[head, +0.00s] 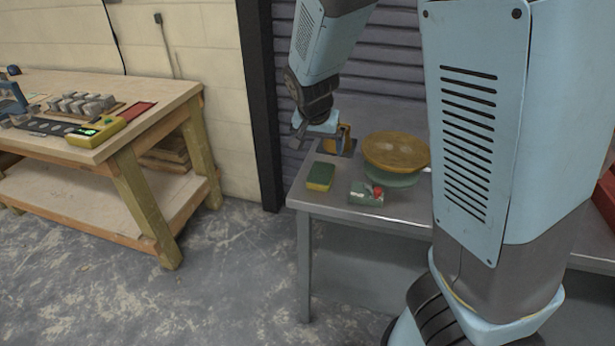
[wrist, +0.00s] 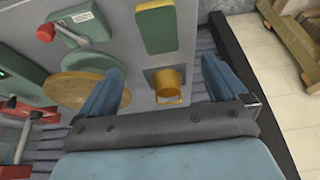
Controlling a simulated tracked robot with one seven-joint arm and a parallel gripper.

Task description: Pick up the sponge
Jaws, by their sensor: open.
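The sponge (head: 320,176) is a block with a green top and a yellow lower layer. It lies flat near the left end of the grey metal table (head: 330,205). In the wrist view the sponge (wrist: 172,26) is at the top, beyond my fingertips and apart from them. My gripper (head: 322,146) is over the table just behind the sponge. In the wrist view my gripper (wrist: 163,70) is open, its blue fingers wide apart with nothing gripped. A yellow cup-like container (wrist: 168,80) shows between the fingers; I cannot tell its height relative to them.
Right of the sponge are a green box with a red knob (head: 365,195) and a wide yellow bowl (head: 396,149) above a pale green dish (head: 392,177). The yellow container (head: 346,138) stands behind the sponge. A wooden workbench (head: 150,95) is at left, across open floor.

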